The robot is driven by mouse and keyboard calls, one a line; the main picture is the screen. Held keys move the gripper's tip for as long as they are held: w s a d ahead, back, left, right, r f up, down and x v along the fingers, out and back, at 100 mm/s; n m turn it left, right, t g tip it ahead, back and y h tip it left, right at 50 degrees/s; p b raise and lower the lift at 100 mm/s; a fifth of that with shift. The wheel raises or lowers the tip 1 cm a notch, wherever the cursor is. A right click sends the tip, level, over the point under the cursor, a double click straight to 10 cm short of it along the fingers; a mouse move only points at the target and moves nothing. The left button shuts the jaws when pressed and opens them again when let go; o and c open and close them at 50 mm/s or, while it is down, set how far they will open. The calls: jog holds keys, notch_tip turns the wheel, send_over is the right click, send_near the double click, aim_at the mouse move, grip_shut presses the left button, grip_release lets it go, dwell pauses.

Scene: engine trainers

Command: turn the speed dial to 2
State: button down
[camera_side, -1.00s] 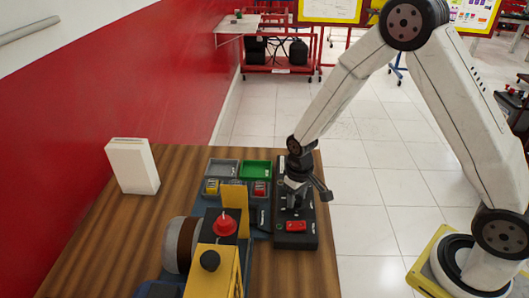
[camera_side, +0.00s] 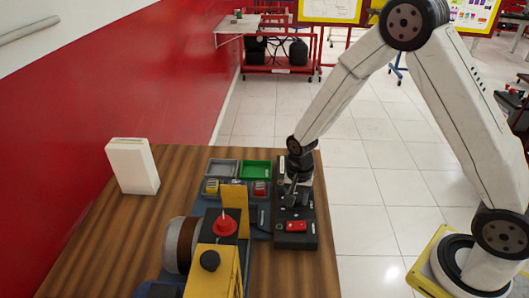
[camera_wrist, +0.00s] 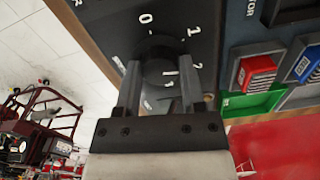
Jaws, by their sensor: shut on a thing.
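The dark control panel (camera_side: 284,241) lies along the right edge of the wooden table, below my gripper. In the wrist view the round black speed dial (camera_wrist: 160,52) sits on the panel face (camera_wrist: 108,18), with a white 0 and a white 1 printed beside it. Other white marks near the fingers are partly hidden, and I cannot make out the dial's setting. My gripper (camera_wrist: 159,72) is shut on the dial, one finger on each side. In the side view my gripper (camera_side: 293,190) points down at the panel and hides the dial.
A red switch (camera_side: 296,226) is on the near part of the panel. To the left stand a yellow machine with a red knob (camera_side: 225,226), a green tray (camera_side: 257,168) and a grey tray (camera_side: 222,167). A white box (camera_side: 132,166) stands at far left on open table.

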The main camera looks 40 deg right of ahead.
aim_at(297, 199)
jog(key=m, duration=0.4)
dwell(0.4)
jog(key=shift+c, duration=1)
grip_release()
jog(key=shift+r, duration=3.9)
jog(key=shift+s, duration=0.1)
